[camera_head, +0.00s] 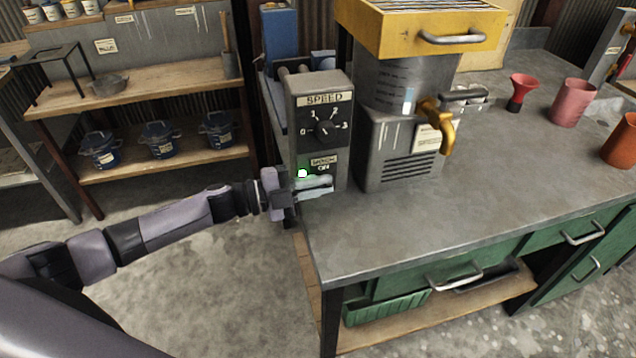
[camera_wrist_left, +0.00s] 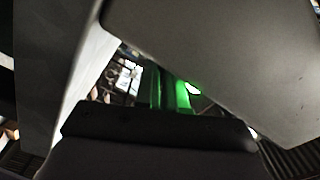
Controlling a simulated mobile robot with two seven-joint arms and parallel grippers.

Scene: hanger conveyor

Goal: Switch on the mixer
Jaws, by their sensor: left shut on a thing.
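The mixer's grey control box (camera_head: 318,140) stands at the left end of the metal bench. It has a dial (camera_head: 323,130) under a SPEED label, with marks from 0 to 3. The wrist view shows a green glow (camera_wrist_left: 183,93) between dark close surfaces. My right gripper is not in view.
The mixer body with a yellow top (camera_head: 420,28) and yellow spigot (camera_head: 440,125) stands beside the box. A red funnel (camera_head: 521,90) and a pink cup (camera_head: 572,103) stand further right on the bench (camera_head: 470,190). The front of the bench top is clear.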

